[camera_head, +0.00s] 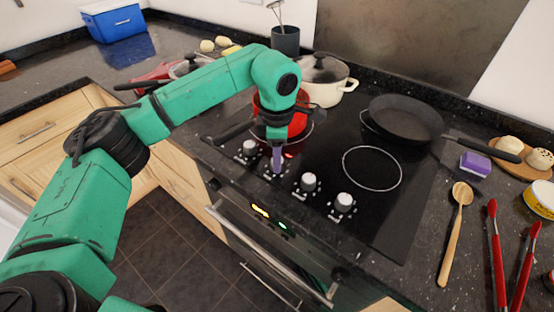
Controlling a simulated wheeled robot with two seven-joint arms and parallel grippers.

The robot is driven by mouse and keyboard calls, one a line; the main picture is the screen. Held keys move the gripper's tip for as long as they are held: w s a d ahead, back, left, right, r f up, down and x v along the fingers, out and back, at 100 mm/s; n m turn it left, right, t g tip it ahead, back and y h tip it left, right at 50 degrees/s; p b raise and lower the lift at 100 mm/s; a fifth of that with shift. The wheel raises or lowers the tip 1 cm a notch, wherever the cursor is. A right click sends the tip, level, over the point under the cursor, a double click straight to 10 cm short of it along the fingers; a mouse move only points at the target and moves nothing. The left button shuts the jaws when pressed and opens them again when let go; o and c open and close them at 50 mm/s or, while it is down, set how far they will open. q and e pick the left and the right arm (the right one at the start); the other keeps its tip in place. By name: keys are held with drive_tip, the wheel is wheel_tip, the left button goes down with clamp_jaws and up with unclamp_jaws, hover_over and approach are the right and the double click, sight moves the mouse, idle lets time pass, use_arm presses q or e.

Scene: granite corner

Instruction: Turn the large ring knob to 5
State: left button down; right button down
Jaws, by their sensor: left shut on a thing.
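The black cooktop has a row of several pale knobs along its front. The leftmost knob (249,148), the third knob (309,181) and the rightmost knob (345,200) stand uncovered. My left gripper (277,164) points down over the second knob from the left and is shut on it, largely hiding it. The knob's pointer and number marks are too small or covered to read. A large white ring (372,168) is marked on the bare glass at the right. I cannot tell which ring the held knob serves. My right gripper is out of view.
A red pot (297,124) stands behind my left gripper. A cream lidded pot (325,83) and a black frying pan (404,118) are at the back. A wooden spoon (456,225) and red-handled tools lie on the right counter. Oven handle (268,258) below.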

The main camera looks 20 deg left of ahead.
use_arm(q)
drive_tip(key=m, duration=0.3)
drive_tip(key=shift+f+b, duration=0.1)
drive_tip(key=shift+b, duration=0.3)
drive_tip(key=m, duration=0.3)
drive_tip(key=shift+m+b, duration=0.3)
drive_tip(key=shift+b, duration=0.1)
drive_tip(key=m, duration=0.3)
drive_tip(key=shift+h, duration=0.3)
drive_tip(key=shift+m+b, duration=0.3)
drive_tip(key=shift+m, duration=1.6)
drive_tip(key=shift+c, duration=2.2)
unclamp_jaws()
